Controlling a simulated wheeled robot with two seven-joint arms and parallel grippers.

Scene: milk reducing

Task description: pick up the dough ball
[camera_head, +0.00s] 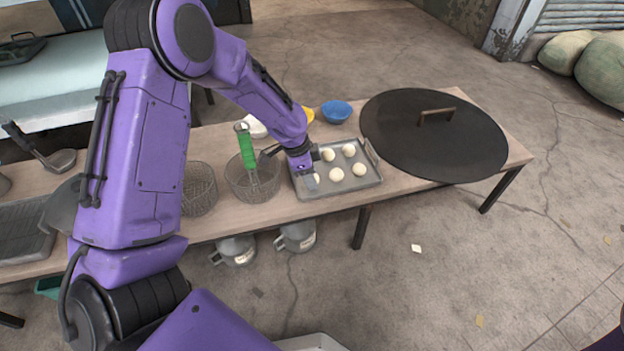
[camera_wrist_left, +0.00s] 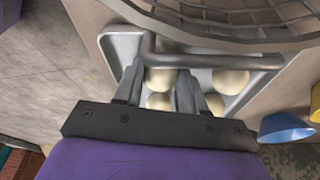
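Several pale dough balls (camera_head: 336,174) lie on a grey metal tray (camera_head: 345,190) on the table. I cannot tell whether a finger touches one. My right gripper is out of view.
Left of the tray stand wire baskets (camera_head: 199,190) and a green-handled whisk (camera_head: 246,146). Behind it are a blue bowl (camera_head: 336,111) and a yellow bowl (camera_head: 308,115). A large black lid (camera_head: 430,140) covers the right end of the wooden table.

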